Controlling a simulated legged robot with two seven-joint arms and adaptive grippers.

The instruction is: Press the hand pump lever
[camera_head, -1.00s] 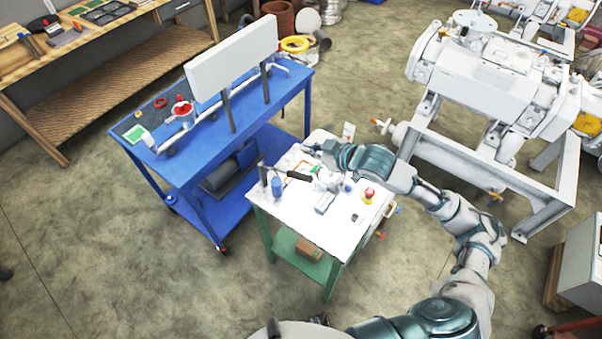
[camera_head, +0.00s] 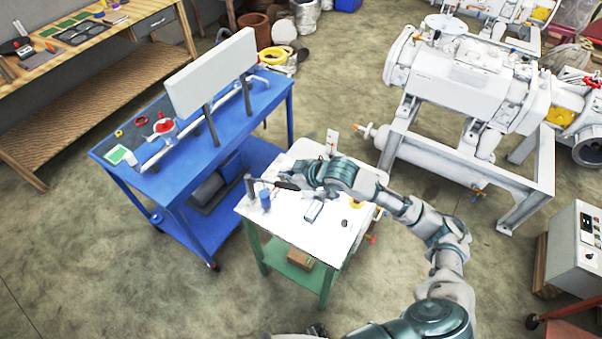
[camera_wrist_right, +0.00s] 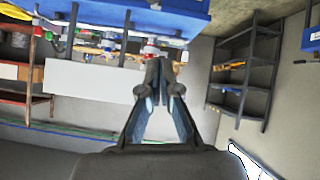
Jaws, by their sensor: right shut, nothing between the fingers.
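A black lever handle (camera_head: 287,185) sticks out sideways above the white top of the green cart (camera_head: 255,214). A dark upright post (camera_head: 249,187) and a small blue cylinder (camera_head: 265,201) stand at its left end. My right gripper (camera_head: 298,173) is over the cart, close above the handle's right end; I cannot tell whether they touch. In the right wrist view, the right gripper (camera_wrist_right: 163,72) has its fingers together with nothing between them. The arm hides part of the tabletop and whatever lies under the wrist. My left gripper does not show.
A blue cart (camera_head: 185,190) with a white panel (camera_head: 212,75) stands left of the green cart. A large white machine on a frame (camera_head: 465,85) stands behind right. A wooden workbench (camera_head: 100,85) is at the far left. Floor in front is free.

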